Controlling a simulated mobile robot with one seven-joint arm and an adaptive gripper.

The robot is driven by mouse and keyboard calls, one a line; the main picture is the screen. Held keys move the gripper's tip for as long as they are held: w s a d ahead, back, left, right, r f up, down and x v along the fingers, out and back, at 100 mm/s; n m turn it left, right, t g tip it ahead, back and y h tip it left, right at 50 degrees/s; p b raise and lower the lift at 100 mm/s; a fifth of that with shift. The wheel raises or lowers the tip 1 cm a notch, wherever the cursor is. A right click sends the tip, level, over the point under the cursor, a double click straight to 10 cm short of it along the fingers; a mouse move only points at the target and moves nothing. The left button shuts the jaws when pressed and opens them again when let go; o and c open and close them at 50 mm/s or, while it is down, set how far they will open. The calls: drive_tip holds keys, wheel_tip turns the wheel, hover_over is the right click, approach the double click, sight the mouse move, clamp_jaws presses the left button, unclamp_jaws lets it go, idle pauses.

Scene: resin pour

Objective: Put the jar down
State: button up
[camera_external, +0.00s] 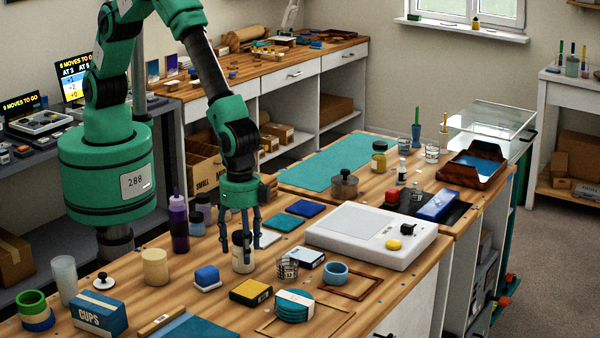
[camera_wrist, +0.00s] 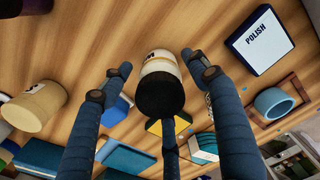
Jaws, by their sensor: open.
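The jar (camera_external: 243,258) is a small cream jar with a dark lid, standing upright on the wooden table in the external view. In the wrist view its black lid (camera_wrist: 160,95) faces the camera, with the pale body beyond it. My gripper (camera_external: 240,230) points down over the jar, with its blue fingers spread around it. In the wrist view gaps show between the jar and the left and right fingertips. The third finger lies behind the lid there, and I cannot tell whether it touches.
A blue block (camera_external: 207,277) and a yellow box (camera_external: 250,291) are in front. A cream cylinder (camera_external: 155,266) and purple bottle (camera_external: 179,225) stand to the left.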

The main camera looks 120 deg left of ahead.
wheel_tip(320, 180, up, 12)
drive_tip(key=shift+r+p, duration=0.1)
drive_tip(key=shift+p, duration=0.45)
idle(0.6)
drive_tip(key=shift+a+r, duration=0.15)
drive_tip(key=shift+r, duration=0.25)
drive_tip(key=s+a+r+t, duration=0.1)
drive_tip(key=s+a+r, duration=0.3)
drive_tip(key=s+r, duration=0.3)
drive_tip(key=s+a+r+n+t, duration=0.1)
drive_tip(key=s+a+r, duration=0.25)
drive_tip(key=r, duration=0.55)
drive_tip(key=s+a+r+t, duration=0.1)
drive_tip(key=s+a+r, duration=0.3)
drive_tip(key=s+r, duration=0.3)
drive_tip(key=s+a+r+t, duration=0.1)
drive_tip(key=s+a+r, duration=0.2)
drive_tip(key=s, duration=0.9)
drive_tip(key=s+a+r+n+t, duration=0.1)
drive_tip(key=s+a+r, duration=0.2)
drive_tip(key=s, duration=0.9)
drive_tip(key=shift+s+a+r+t, duration=0.3)
drive_tip(key=shift+s+a, duration=0.05)
drive_tip(key=shift+a, duration=0.25)
